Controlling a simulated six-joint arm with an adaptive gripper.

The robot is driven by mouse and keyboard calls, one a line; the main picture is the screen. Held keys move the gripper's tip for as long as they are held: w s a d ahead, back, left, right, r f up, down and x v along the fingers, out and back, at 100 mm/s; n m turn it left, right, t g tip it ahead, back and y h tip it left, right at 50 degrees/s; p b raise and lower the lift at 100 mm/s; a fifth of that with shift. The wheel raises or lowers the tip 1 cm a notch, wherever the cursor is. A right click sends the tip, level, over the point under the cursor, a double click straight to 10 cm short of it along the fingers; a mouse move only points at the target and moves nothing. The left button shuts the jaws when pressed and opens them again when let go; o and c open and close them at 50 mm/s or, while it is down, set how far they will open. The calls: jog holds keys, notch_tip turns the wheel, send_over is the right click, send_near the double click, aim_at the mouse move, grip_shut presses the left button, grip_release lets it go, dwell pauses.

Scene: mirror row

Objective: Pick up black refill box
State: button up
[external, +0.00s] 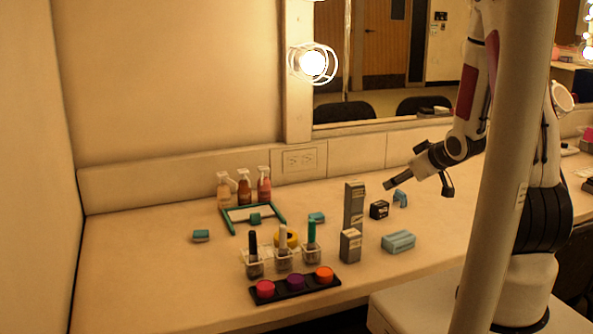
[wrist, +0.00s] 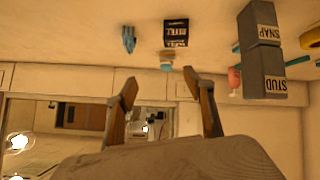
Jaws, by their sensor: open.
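The small black box (external: 379,210) stands on the counter, right of a tall grey box. In the wrist view the black box (wrist: 176,33) shows near the top, with pale lettering on its face, beyond my fingertips. My gripper (external: 418,187) is above the counter, up and to the right of the black box. Its two fingers (wrist: 160,78) are spread apart with nothing between them. The box is apart from both fingers.
A tall grey box (external: 354,207) and a shorter grey box (external: 350,245) stand left of the black box. A blue item (external: 400,198) is close on its right, and a light-blue block (external: 398,242) lies in front. Cups, spray bottles and a colour tray (external: 295,284) are further left.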

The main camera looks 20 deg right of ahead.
jog(key=t+y, duration=0.1)
jog(key=y, duration=0.1)
send_near(379, 202)
jog(key=w, duration=0.2)
jog(key=shift+w+d+f, duration=0.1)
jog(key=shift+w+f, duration=0.15)
jog(key=shift+w, duration=0.05)
jog(key=shift+s+a+f+m+t, duration=0.15)
jog(key=shift+f+t, duration=0.15)
jog(key=shift+f, duration=0.15)
jog(key=shift+s+a+f+m+t, duration=0.2)
jog(key=shift+f+t, duration=0.1)
jog(key=shift+f, duration=0.15)
jog(key=shift+s+a+f+y, duration=0.15)
jog(key=shift+s+f+y, duration=0.15)
jog(key=shift+w+t, duration=0.1)
jog(key=shift+t, duration=0.2)
jog(key=shift+x, duration=1.25)
jog(key=shift+x, duration=2.6)
jog(key=shift+w+r, duration=0.15)
jog(key=shift+r, duration=0.05)
